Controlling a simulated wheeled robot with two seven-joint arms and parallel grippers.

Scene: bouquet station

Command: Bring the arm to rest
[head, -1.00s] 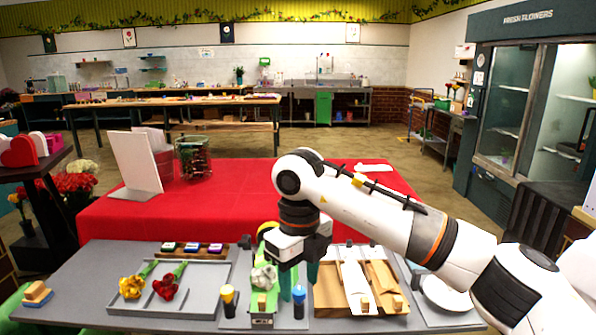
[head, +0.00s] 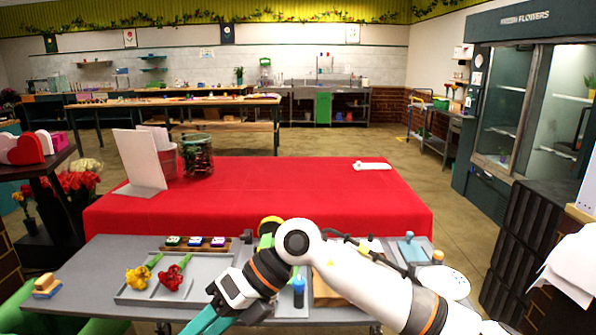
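My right arm comes in from the right and bends over the grey table (head: 92,268). Its gripper (head: 208,321) hangs low at the near edge of the table, with teal fingers pointing down and to the left. The fingertips run toward the bottom edge of the picture, and I cannot tell how far apart they are. I see nothing held in it.
A grey tray (head: 207,285) holds a yellow flower (head: 138,277) and a red flower (head: 171,278). A blue-capped bottle (head: 299,291) stands close to my arm. Brown wrapping paper is partly hidden by my arm. A red-covered table (head: 290,190) behind has plenty of bare surface.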

